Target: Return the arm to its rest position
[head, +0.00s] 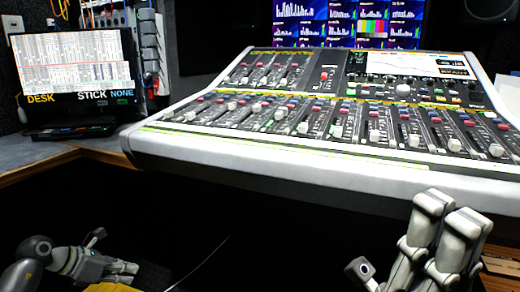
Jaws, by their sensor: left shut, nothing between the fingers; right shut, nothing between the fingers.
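My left gripper (122,269) is low in the lower left corner of the head view, below the desk edge. It points to the right and is shut and empty. A dark round joint of my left arm shows beside it. My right gripper (449,218) is at the lower right, pointing up, with its pale fingertips close together in front of the mixing console's front edge. It is shut and empty. Most of both arms is out of the picture.
A large mixing console (285,170) with faders spans the middle and right. A monitor (75,62) stands on the desk (40,157) at left. A screen wall (345,22) is behind the console. The dark space below the console is hard to make out.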

